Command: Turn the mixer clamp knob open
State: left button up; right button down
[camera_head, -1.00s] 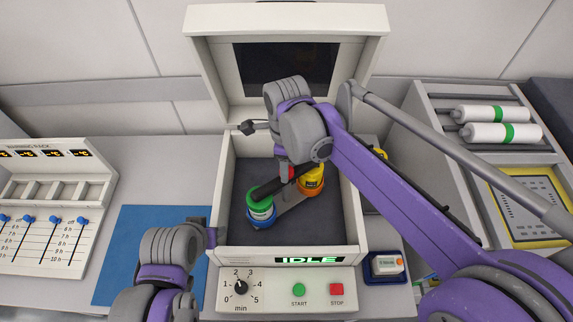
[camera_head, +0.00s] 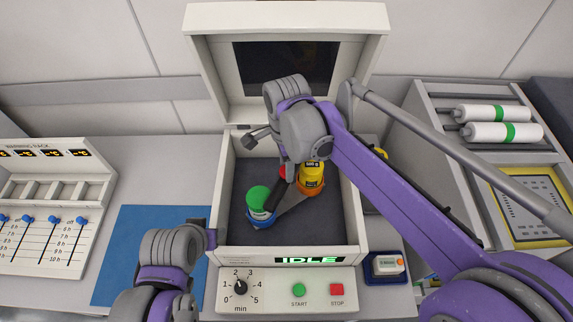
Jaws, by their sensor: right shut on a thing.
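The mixer (camera_head: 228,215) stands with its lid raised, and its display reads IDLE. How far the knob is turned cannot be seen. My left arm is at the lower left, and its gripper's fingers (camera_head: 210,238) are not clearly visible.
The mixer's front panel has a minute dial (camera_head: 240,288), a green START button (camera_head: 299,290) and a red STOP button (camera_head: 336,290). A blue mat (camera_head: 130,250) lies left. A warming rack (camera_head: 50,225) and a roller unit (camera_head: 480,140) flank the mixer.

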pick_arm(q)
jog(key=shift+s+f, duration=0.1)
jog(key=shift+f, duration=0.1)
pick_arm(e)
jog(key=n, duration=0.6)
pick_arm(q)
jog(key=shift+f, duration=0.1)
pick_arm(e)
jog(key=n, duration=0.6)
jog(key=shift+n, duration=0.3)
jog(key=shift+c, duration=1.9)
grip_release()
pick_arm(q)
jog(key=shift+r, duration=0.45)
pick_arm(e)
notch_tip(320, 180, up, 11)
jog(key=shift+f, duration=0.1)
